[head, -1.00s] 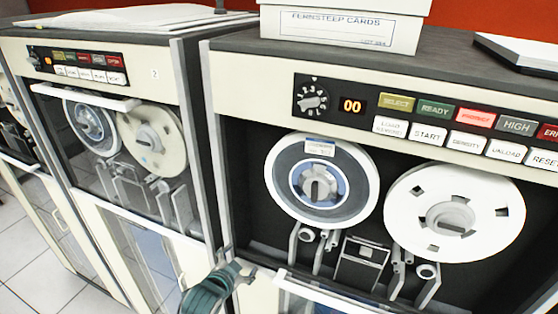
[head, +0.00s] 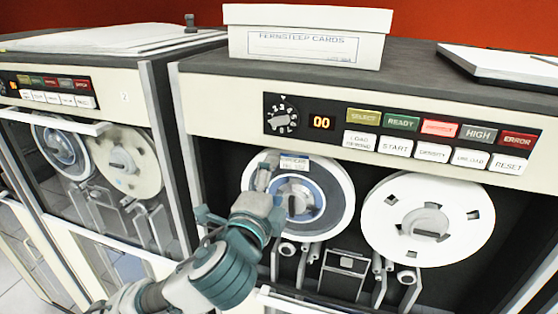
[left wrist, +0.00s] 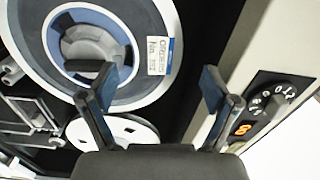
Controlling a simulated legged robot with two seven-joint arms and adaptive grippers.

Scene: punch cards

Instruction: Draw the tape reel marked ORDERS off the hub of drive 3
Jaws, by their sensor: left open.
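The tape reel marked ORDERS (head: 337,193) is a grey-and-white disc on the left hub (head: 297,202) of the near drive, whose door is open. Its white label (left wrist: 158,56) reads ORDERS in the left wrist view; part of the hub is behind a finger there. My left gripper (head: 268,168) is in front of the reel's upper left. In the left wrist view the open, empty left gripper (left wrist: 157,82) has one finger over the reel near the hub and the other beyond the rim. I cannot tell whether it touches. My right gripper is not in view.
A white reel (head: 428,220) sits on the right hub of the same drive. The control panel (head: 440,138) with lit buttons is above. A FERNSTEEP CARDS box (head: 306,45) stands on top. A neighbouring drive (head: 100,150) with its own reels is at left.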

